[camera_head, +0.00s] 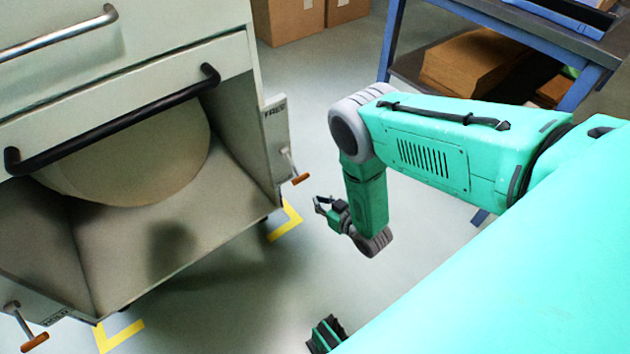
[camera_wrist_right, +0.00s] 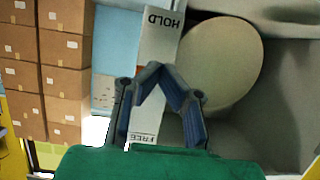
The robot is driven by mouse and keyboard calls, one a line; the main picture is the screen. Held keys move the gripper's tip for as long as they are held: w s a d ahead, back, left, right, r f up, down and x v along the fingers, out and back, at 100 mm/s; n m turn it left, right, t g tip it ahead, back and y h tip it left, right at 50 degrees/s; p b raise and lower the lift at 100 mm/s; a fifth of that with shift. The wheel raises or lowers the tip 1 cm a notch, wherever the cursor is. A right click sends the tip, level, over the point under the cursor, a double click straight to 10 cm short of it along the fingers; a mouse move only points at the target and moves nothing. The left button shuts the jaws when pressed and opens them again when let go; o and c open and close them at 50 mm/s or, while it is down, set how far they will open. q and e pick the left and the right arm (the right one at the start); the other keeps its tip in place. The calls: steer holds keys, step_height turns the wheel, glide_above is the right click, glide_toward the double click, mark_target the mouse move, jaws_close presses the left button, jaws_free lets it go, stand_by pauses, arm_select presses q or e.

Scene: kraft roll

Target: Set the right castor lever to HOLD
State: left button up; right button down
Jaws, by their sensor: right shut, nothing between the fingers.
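The right castor lever (camera_head: 291,166) is a thin metal rod with an orange-brown knob, on the right side of the cream cabinet. It slants down from a pale label plate (camera_head: 275,125) whose upper end reads FREE. My left gripper is not in view.
The cabinet holds a large kraft roll (camera_head: 135,160) behind a black handle (camera_head: 115,120). Another castor lever (camera_head: 22,325) is at lower left. Yellow floor marks (camera_head: 287,222) lie by the cabinet. A blue-framed bench (camera_head: 390,45) stands upper right. The floor between is clear.

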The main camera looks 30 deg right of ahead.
steer(key=s+f, duration=0.4)
steer(key=shift+s+d, duration=0.2)
steer(key=shift+s, duration=0.15)
steer(key=shift+r, duration=0.1)
steer(key=s+a+r+g+p, duration=0.2)
steer(key=s+r+g+p, duration=0.4)
steer(key=s+r, duration=0.5)
steer(key=s+a+r+g+h+p, duration=0.1)
steer(key=s+r+g+p, duration=0.5)
steer(key=s+r, duration=0.6)
step_height(320, 180, up, 5)
steer(key=shift+s+a+f+g, duration=0.15)
steer(key=shift+s+a+g, duration=0.05)
steer(key=shift+a+g, duration=0.55)
steer(key=shift+w, duration=0.1)
